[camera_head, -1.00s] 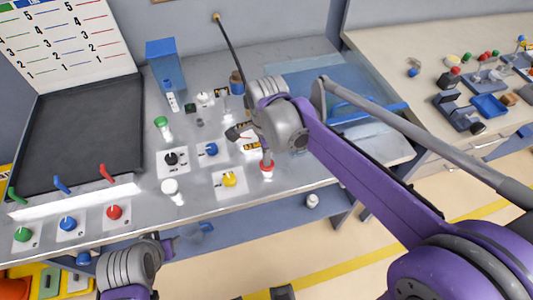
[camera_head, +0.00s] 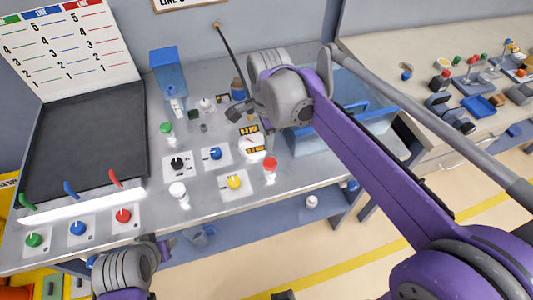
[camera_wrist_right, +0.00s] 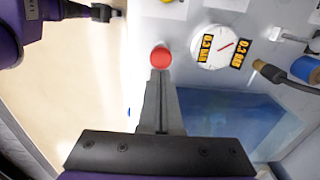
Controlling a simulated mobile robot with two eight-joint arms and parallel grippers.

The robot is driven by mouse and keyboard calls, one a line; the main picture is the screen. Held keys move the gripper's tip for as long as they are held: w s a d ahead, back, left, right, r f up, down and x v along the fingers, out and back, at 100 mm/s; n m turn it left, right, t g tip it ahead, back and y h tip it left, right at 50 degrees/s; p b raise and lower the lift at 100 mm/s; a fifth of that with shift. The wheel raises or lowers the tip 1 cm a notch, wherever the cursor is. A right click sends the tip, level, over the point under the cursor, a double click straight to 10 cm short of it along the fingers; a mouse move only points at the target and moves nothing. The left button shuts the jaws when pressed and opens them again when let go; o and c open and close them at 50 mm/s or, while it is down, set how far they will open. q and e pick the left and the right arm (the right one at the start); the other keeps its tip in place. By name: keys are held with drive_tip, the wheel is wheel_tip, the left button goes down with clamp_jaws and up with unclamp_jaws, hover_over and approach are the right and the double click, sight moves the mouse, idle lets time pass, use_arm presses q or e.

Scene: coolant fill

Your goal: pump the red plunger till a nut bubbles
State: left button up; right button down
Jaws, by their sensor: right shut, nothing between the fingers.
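The red plunger (camera_head: 269,164), a red cap on a white body, stands upright near the bench's front edge. It also shows in the right wrist view (camera_wrist_right: 161,57), just beyond my fingertips. My right gripper (camera_head: 268,129) is shut and empty, above the plunger and apart from it; its closed fingers point at the red cap in the right wrist view (camera_wrist_right: 160,76). My left gripper (camera_head: 168,247) is low at the bench's front edge, and its jaws are unclear. The blue water tank (camera_head: 350,105) is partly hidden by my right arm. I make out no nut or bubbles.
A white gauge (camera_head: 251,146) with black-and-yellow labels is beside the plunger; its red needle shows in the right wrist view (camera_wrist_right: 222,47). Yellow (camera_head: 234,182), blue (camera_head: 215,153) and black (camera_head: 177,163) knobs lie to the left. A hose end (camera_wrist_right: 268,70) is near the gauge.

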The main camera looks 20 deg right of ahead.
use_arm(q)
drive_tip(key=shift+w+d+r, duration=0.1)
drive_tip(key=shift+d+r, duration=0.05)
drive_tip(key=shift+r, duration=0.05)
use_arm(e)
wheel_tip(320, 180, up, 5)
drive_tip(key=shift+d, duration=0.15)
use_arm(q)
drive_tip(key=shift+d, duration=0.1)
use_arm(e)
drive_tip(key=shift+d, duration=0.1)
idle(0.5)
drive_tip(key=s+d+f+n+t, duration=0.4)
drive_tip(key=s+f+n+t, duration=0.1)
drive_tip(key=s+f+n, duration=0.9)
drive_tip(key=s+n, duration=0.1)
drive_tip(key=n, duration=0.2)
drive_tip(key=shift+d+f+n+t, duration=0.2)
drive_tip(key=shift+f+n+t, duration=0.1)
drive_tip(key=shift+f, duration=0.05)
idle(2.1)
